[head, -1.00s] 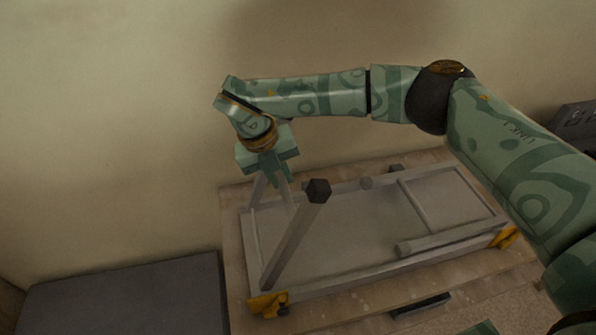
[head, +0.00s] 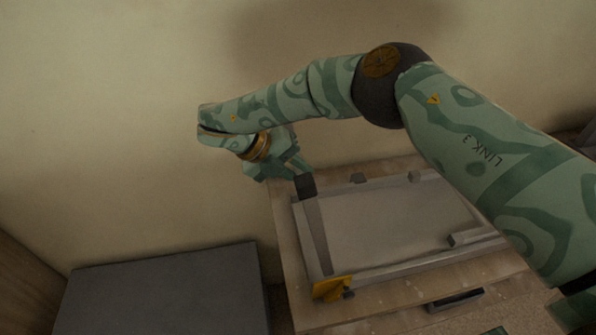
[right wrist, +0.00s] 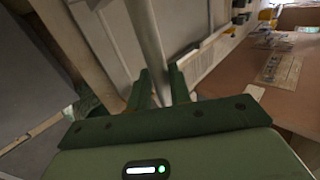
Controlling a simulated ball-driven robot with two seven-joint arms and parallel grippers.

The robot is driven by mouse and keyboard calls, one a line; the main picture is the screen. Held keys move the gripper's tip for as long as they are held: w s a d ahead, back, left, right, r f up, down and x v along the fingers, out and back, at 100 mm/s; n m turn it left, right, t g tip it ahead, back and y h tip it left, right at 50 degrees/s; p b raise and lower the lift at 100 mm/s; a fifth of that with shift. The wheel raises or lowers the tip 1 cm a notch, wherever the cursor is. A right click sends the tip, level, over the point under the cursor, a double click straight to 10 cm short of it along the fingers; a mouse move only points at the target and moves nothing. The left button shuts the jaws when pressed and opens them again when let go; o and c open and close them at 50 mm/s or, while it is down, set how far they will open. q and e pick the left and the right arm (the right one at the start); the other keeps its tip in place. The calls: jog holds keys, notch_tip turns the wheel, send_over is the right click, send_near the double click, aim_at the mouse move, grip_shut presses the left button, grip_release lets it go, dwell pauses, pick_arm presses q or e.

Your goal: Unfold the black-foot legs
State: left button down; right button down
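The folding table (head: 400,268) lies underside up, with yellow corner brackets. One black-foot leg (head: 318,235) stands raised from its left end, its dark square foot (head: 305,186) at the top. My right gripper (head: 290,172) is behind that foot, at the far leg of the pair, which the gripper mostly hides. In the right wrist view a grey leg bar (right wrist: 150,35) runs down between the fingers of my right gripper (right wrist: 160,80) and fills the gap; they look shut on it. My left gripper is in neither view.
A grey box-like surface (head: 165,295) stands left of the wooden surface (head: 285,235) under the table. The plaster wall (head: 120,120) is close behind. A dark handle-like piece (head: 455,299) sits at the front edge. My right arm hides the table's right end.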

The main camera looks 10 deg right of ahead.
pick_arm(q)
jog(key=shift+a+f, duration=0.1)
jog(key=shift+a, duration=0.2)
pick_arm(e)
jog(key=shift+s+a+f, duration=0.35)
jog(key=shift+a+f, duration=0.1)
jog(key=shift+a, duration=0.15)
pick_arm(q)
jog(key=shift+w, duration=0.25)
pick_arm(e)
jog(key=shift+d, duration=0.15)
jog(key=c, duration=1.3)
grip_release()
jog(key=shift+w+a, duration=0.25)
jog(key=shift+w, duration=0.05)
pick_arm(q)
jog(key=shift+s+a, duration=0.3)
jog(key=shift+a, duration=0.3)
pick_arm(e)
jog(key=shift+s+a, duration=0.1)
jog(key=shift+a, duration=0.4)
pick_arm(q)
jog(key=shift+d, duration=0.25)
pick_arm(e)
jog(key=shift+d, duration=0.1)
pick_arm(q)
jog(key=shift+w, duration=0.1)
pick_arm(e)
jog(key=shift+r, duration=0.15)
